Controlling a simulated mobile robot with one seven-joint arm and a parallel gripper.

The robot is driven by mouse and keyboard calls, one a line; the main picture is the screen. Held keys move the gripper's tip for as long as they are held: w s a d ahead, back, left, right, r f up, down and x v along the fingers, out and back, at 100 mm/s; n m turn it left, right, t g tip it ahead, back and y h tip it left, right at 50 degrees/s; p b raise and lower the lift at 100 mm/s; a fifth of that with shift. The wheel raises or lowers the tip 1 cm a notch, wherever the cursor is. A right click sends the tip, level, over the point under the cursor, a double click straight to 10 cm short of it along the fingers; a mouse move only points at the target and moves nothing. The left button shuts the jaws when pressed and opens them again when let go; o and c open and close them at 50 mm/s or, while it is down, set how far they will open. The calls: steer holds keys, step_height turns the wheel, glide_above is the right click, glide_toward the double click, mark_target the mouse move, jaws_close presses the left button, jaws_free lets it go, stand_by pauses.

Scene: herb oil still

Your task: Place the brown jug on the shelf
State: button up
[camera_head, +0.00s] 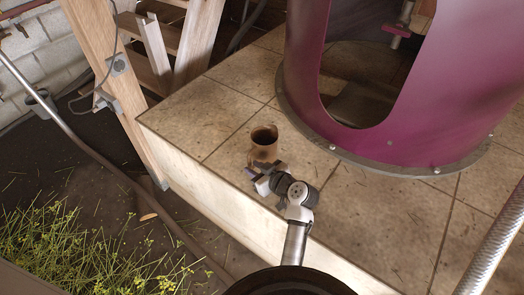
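The brown jug (264,146), a small round vessel with a dark open top, stands upright on the tiled ledge (215,115) near its front edge. My gripper (265,170) is low over the tiles, just on the near side of the jug. Its fingers look spread apart, pointing toward the jug's lower part. I cannot tell whether they touch it. No shelf can be made out for certain; a wooden frame with step-like boards (150,70) stands at the upper left.
A large purple metal cylinder (455,115) with an arched opening stands on the ledge at the right. A braided hose (490,250) runs at the lower right. Yellow-flowered plants (70,250) lie below left. Bare tiles lie left of the jug.

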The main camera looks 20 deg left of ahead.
steer(key=p+x, duration=0.1)
steer(key=x, duration=0.4)
steer(key=shift+w, duration=0.2)
jaws_close()
